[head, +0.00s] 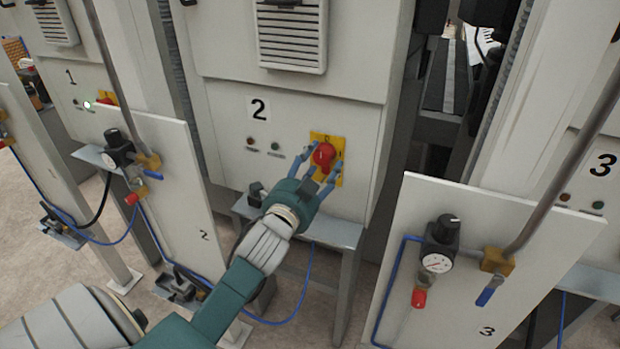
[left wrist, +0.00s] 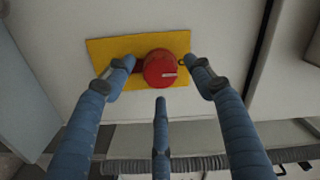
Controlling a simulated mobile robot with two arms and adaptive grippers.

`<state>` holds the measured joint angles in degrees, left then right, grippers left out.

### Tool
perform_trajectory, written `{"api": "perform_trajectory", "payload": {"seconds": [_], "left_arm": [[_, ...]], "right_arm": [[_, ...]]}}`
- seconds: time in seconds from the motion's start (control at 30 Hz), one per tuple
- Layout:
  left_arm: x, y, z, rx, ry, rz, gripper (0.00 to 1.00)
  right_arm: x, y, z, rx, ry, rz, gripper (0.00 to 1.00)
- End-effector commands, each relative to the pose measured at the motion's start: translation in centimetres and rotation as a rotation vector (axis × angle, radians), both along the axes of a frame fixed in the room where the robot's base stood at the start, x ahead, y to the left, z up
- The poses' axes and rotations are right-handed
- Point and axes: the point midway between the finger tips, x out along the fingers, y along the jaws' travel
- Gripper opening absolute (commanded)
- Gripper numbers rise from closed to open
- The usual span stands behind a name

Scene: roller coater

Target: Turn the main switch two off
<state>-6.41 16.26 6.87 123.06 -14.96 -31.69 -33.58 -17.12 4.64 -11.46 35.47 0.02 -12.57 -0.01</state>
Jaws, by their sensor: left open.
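Main switch two is a red round knob (head: 324,155) on a yellow plate (head: 340,177), on the grey cabinet (head: 225,110) marked 2. In the left wrist view the red knob (left wrist: 160,68) shows a short white mark towards its right side, and the yellow plate (left wrist: 100,47) lies behind it. My left gripper (head: 322,160) is open, with blue fingers on either side of the knob. In the left wrist view my left gripper (left wrist: 160,75) has two fingers flanking the knob and a third below it. Whether the fingers touch the knob cannot be told. My right gripper is out of view.
A white panel (head: 510,225) with a pressure gauge (head: 436,263) and a pipe stands at the right. Another panel (head: 165,200) with a regulator (head: 118,145) stands at the left. A small grey shelf (head: 335,232) lies below the switch.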

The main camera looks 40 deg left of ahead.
Motion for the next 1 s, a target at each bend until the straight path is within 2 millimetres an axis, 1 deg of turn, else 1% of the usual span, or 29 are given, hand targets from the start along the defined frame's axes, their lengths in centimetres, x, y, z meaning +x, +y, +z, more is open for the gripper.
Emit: {"api": "perform_trajectory", "payload": {"seconds": [0.03,0.2,0.3,0.43,0.5,0.63,1.0], "left_arm": [[-1.1,-0.3,-0.1,-0.001,0.003,0.0,0.54],[-4.8,-1.3,-0.2,-0.002,0.005,-0.001,0.54],[-6.6,-1.7,-0.2,-0.001,0.004,0.0,0.54],[-8.3,-2.2,-0.1,-0.002,0.003,-0.002,0.54],[-8.9,-2.3,-0.1,-0.002,0.002,-0.001,0.54],[-9.4,-2.4,0.0,0.0,0.002,-0.001,0.54],[-9.5,-2.5,0.0,0.0,0.001,-0.002,0.54]], "right_arm": [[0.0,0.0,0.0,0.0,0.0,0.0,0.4],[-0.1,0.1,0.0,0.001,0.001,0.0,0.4],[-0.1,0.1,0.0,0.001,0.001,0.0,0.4],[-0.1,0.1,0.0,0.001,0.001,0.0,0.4],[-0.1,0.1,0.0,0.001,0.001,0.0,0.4],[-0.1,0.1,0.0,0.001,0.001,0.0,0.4],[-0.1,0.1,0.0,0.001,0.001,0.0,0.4]]}}
